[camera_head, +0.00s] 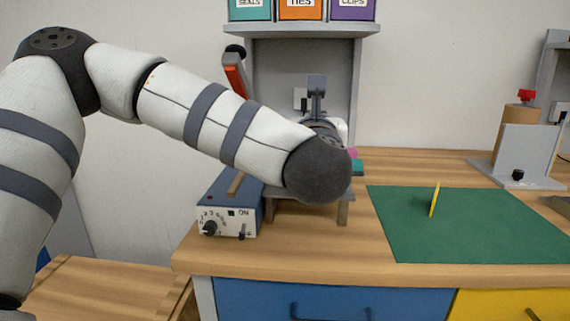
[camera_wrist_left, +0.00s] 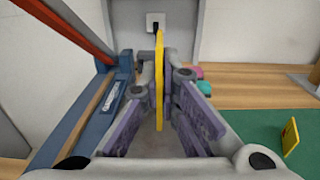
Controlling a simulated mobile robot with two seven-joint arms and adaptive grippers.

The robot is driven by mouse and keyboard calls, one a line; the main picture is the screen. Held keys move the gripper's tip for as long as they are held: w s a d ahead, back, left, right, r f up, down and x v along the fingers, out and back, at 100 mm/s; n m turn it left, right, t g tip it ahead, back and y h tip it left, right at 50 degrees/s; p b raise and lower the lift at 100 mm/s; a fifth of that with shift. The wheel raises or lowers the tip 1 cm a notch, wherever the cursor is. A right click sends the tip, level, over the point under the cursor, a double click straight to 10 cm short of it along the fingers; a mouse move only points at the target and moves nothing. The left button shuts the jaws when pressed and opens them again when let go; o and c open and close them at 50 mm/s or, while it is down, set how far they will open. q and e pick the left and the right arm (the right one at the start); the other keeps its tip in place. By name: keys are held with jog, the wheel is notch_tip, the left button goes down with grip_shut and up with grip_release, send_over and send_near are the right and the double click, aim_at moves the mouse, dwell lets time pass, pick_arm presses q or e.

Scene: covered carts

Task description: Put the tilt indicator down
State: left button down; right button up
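A thin yellow plate, which looks like the tilt indicator (camera_wrist_left: 159,80), stands nearly edge-on between the purple-padded fingers of my left gripper (camera_wrist_left: 157,85) in the left wrist view. The fingers close in on it from both sides. In the head view my left arm reaches in from the left, and its rounded wrist hides the gripper and this plate. A second yellow plate (camera_head: 434,200) stands upright on the green mat (camera_head: 490,232); it also shows in the left wrist view (camera_wrist_left: 290,137). My right gripper is not in view.
A blue box with a dial (camera_head: 228,221) and a grey low stand (camera_head: 342,212) are beside and below my wrist. A red lever (camera_head: 236,76) rises behind. A grey fixture (camera_head: 526,150) stands at the back right. Most of the green mat is clear.

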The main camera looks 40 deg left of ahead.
pick_arm(q)
jog(key=a+f, duration=0.2)
jog(key=w+a+f, duration=0.1)
jog(key=a+f, duration=0.3)
jog(key=a, duration=0.1)
jog(key=shift+w+f, duration=0.3)
jog(key=shift+a+f+b, duration=0.15)
jog(key=shift+f+b, duration=0.1)
jog(key=shift+f, duration=0.8)
jog(key=shift+a+f+b, duration=0.15)
jog(key=shift+f+b, duration=0.05)
jog(key=shift+f, duration=0.85)
jog(key=c, duration=1.8)
grip_release()
jog(key=shift+w+r, duration=0.1)
jog(key=shift+r, duration=0.1)
